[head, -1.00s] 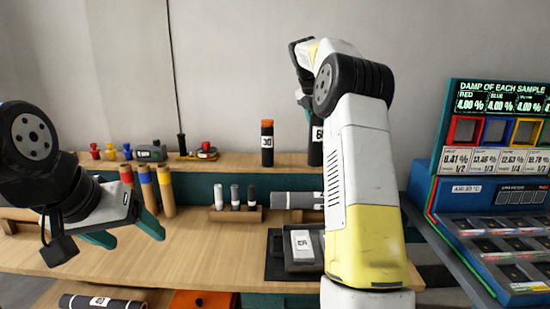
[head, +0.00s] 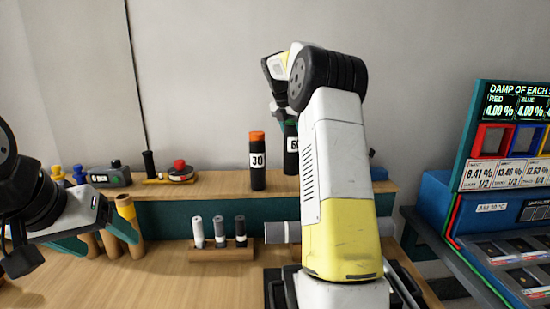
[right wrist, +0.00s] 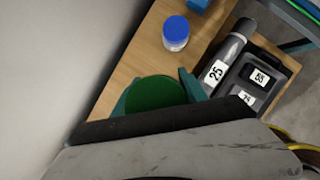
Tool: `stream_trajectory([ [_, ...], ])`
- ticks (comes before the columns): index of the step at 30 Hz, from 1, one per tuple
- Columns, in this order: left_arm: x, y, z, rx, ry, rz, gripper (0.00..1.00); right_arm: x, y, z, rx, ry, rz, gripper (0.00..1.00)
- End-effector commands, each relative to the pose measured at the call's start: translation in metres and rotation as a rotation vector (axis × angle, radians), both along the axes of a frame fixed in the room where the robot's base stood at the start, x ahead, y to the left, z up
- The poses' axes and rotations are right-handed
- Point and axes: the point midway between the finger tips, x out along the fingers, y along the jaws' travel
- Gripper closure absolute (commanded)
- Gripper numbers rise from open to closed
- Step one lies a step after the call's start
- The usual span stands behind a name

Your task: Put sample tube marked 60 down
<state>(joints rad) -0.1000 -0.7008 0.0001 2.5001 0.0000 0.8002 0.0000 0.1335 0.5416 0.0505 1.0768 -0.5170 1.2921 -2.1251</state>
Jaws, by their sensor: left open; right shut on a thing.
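The sample tube marked 60 (head: 291,158) is a dark upright cylinder with a green cap, at the back shelf in the head view. My right gripper (head: 287,118) is shut on its upper end from above, partly behind my own right arm. In the right wrist view the round green cap (right wrist: 156,93) sits between the teal fingers of the right gripper (right wrist: 155,98). I cannot tell whether the tube's base touches the shelf. My left gripper (head: 96,239) is open and empty at the left, in front of several coloured tubes.
A tube marked 30 (head: 258,162) with an orange cap stands on the shelf (head: 225,187), just left. A blue-capped jar (right wrist: 175,35) and a grey tube marked 25 (right wrist: 222,62) show in the wrist view. A rack (head: 222,252) holds small tubes below.

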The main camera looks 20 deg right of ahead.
Motion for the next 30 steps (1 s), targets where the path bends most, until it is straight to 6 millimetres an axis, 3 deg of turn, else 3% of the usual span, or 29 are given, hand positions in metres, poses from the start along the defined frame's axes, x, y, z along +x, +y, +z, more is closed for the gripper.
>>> stream_trajectory([
  [12, 0.000, 0.000, 0.000, 0.000, 0.001, 0.000, 0.28, 0.000, 0.000, -0.050, -0.001, 0.000, 0.001, 0.94],
  [24, 0.000, 0.000, 0.000, 0.000, 0.001, 0.000, 0.28, 0.000, 0.000, -0.055, 0.000, -0.001, 0.000, 0.94],
  [25, 0.000, 0.000, 0.000, 0.000, 0.001, 0.000, 0.28, 0.000, 0.000, -0.055, 0.000, -0.001, 0.000, 0.44],
  [27, 0.000, 0.000, 0.000, 0.000, 0.001, 0.000, 0.28, 0.000, 0.000, -0.055, 0.000, -0.001, 0.000, 0.30],
  [30, 0.000, 0.000, 0.000, 0.000, 0.001, 0.000, 0.28, 0.000, 0.000, -0.055, 0.000, -0.001, 0.000, 0.28],
])
